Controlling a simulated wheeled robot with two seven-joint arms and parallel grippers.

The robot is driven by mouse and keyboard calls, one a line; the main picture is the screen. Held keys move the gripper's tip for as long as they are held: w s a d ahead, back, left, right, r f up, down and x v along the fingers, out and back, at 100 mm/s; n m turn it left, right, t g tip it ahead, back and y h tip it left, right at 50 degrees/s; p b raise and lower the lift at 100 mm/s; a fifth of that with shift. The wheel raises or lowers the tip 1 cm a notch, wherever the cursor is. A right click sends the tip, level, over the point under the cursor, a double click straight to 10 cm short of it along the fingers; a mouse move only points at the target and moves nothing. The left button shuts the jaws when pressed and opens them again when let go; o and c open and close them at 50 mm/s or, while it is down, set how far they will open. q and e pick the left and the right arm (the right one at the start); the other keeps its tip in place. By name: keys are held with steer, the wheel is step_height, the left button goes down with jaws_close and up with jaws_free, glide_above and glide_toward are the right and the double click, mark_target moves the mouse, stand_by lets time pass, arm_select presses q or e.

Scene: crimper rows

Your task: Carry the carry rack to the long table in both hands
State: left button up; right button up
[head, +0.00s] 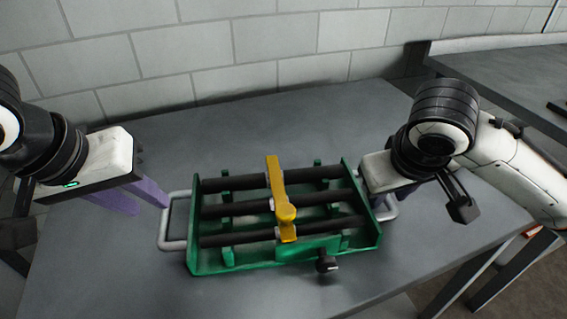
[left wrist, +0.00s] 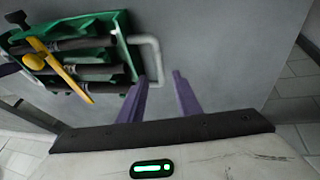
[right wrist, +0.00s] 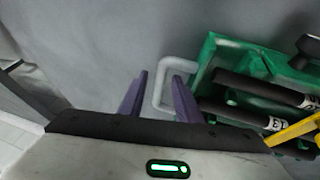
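The carry rack (head: 235,262) is a green frame on a grey table, holding black rods under a yellow bar (head: 283,200). It has a pale grey handle at each end. My left gripper (head: 150,207) is open beside the left handle (head: 163,232); in the left wrist view that handle (left wrist: 154,52) runs toward the gap between the purple fingers. My right gripper (right wrist: 160,75) is open at the right handle (right wrist: 158,97), whose bar shows between its fingers. In the head view the right handle (head: 391,210) is partly hidden by my right gripper.
The grey table (head: 110,275) under the rack is clear around it. Another dark grey table (head: 500,75) stands at the right back, with a dark object (head: 557,108) at its edge. A pale block wall (head: 250,45) runs behind.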

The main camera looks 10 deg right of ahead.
steer(key=shift+r, duration=0.1)
steer(key=shift+s+a+r, duration=0.1)
steer(key=shift+s+r, duration=0.1)
steer(key=shift+r, duration=0.4)
arm_select(q)
steer(key=v, duration=0.6)
arm_select(e)
steer(key=v, duration=1)
steer(key=shift+s+r, duration=0.2)
steer(key=shift+s, duration=0.05)
arm_select(q)
steer(key=shift+s, duration=0.1)
arm_select(e)
steer(key=shift+a, duration=0.1)
